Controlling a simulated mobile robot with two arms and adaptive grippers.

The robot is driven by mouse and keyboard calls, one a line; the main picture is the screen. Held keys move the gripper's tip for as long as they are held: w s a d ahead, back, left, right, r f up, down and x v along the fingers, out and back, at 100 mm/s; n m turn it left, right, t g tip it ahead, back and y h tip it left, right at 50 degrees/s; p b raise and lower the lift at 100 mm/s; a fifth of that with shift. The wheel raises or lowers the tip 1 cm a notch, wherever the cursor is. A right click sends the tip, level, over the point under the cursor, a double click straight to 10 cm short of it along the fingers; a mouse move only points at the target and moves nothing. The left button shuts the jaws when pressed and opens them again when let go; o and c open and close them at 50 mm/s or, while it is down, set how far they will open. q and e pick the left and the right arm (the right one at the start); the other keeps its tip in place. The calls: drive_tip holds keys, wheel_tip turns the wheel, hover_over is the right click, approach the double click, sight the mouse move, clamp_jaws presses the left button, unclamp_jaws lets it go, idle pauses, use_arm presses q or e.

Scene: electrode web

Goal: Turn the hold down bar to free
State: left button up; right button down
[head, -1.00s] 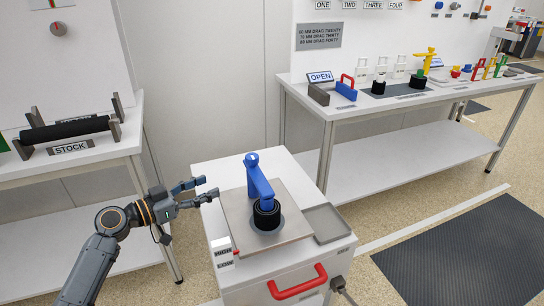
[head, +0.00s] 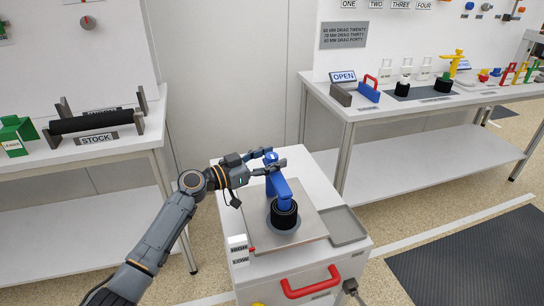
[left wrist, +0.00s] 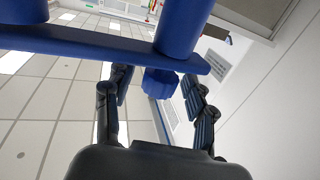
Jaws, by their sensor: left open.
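The blue hold down bar (head: 280,188) reaches from a black roller (head: 284,214) on the cart's metal plate up and back to a raised blue end. My left gripper (head: 276,166) is open at that far end, with its fingers beside the blue knob; the head view does not show clearly whether they touch it. In the left wrist view the bar (left wrist: 110,47) crosses the top of the picture, and a blue knob (left wrist: 161,82) shows between the two open fingers (left wrist: 155,95). My right gripper is not in view.
The white cart (head: 300,265) has a red handle (head: 311,283) in front and a grey tray (head: 346,226) at the right of the plate. A stock bench (head: 85,159) stands at the left. A long bench (head: 420,112) with coloured parts stands at the right.

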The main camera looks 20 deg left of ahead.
use_arm(q)
drive_tip(key=shift+w+d, duration=0.15)
clamp_jaws()
idle(0.4)
